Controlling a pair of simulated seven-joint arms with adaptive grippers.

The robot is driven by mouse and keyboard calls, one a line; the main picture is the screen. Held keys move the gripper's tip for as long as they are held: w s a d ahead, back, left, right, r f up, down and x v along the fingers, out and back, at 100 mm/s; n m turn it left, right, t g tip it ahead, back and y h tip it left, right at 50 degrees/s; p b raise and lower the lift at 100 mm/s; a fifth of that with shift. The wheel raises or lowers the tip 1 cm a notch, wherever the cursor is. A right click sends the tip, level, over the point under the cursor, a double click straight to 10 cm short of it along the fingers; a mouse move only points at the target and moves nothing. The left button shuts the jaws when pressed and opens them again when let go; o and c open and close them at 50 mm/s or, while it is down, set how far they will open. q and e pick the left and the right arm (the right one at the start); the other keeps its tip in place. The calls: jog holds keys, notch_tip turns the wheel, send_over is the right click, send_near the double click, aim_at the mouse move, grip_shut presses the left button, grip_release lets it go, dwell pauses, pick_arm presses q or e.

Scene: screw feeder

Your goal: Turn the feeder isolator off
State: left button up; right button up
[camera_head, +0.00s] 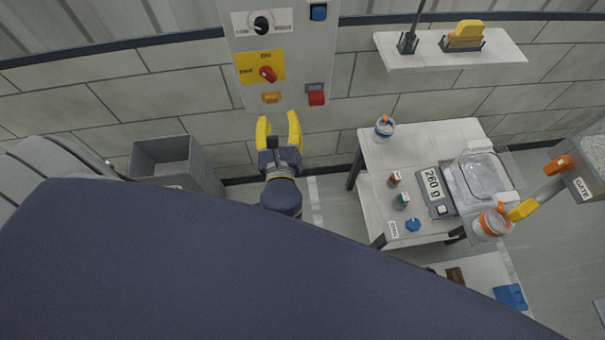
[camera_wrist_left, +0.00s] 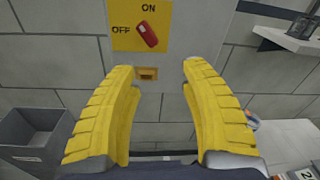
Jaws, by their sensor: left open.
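The feeder isolator is a red handle (camera_head: 268,74) on a yellow plate (camera_head: 247,65) on the wall panel. In the left wrist view the red handle (camera_wrist_left: 147,33) sits slantwise, its upper end toward upper left. There the yellow plate (camera_wrist_left: 125,39) reads ON at the top and OFF at the left. My left gripper (camera_head: 278,120) is open and empty, below the panel in the head view. In the left wrist view its two yellow fingers (camera_wrist_left: 160,70) stand wide apart, with the handle beyond and above their tips.
The panel also bears a black knob (camera_head: 262,23), a blue button (camera_head: 319,12), a red button (camera_head: 316,97) and a small yellow part (camera_head: 271,98). A grey bin (camera_head: 172,160) stands left. A table (camera_head: 424,135) with a scale (camera_head: 436,191) stands right. A shelf (camera_head: 400,63) is above it.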

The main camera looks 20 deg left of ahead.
aim_at(266, 76)
pick_arm(q)
jog(key=w+d+f+n+g+h, duration=0.1)
jog(key=d+f+n+g+h, duration=0.1)
jog(key=f, duration=1.2)
jog(key=w+d+f+n+g+h, duration=0.1)
jog(key=d+f+n+g+h, duration=0.1)
jog(key=f, duration=1.2)
jog(key=shift+d+f+n+h, duration=0.3)
jog(key=shift+d+n+h, duration=0.5)
jog(key=shift+n+h, duration=0.55)
jog(key=s+a+r+t+y, duration=0.1)
jog(key=a+r+y, duration=0.2)
jog(key=r, duration=0.7)
jog(key=s+a+r+t+y, duration=0.1)
jog(key=a+r+y, duration=0.1)
jog(key=r, duration=0.8)
jog(key=s+a+r+t+y, duration=0.1)
jog(key=a+r+y, duration=0.2)
jog(key=r, duration=0.7)
jog(key=shift+m+t+h, duration=0.25)
jog(key=shift+m+t, duration=0.05)
jog(key=shift+m, duration=0.15)
jog(key=x, duration=1.7)
jog(key=shift+w+f, duration=0.1)
jog(key=shift+f, duration=0.1)
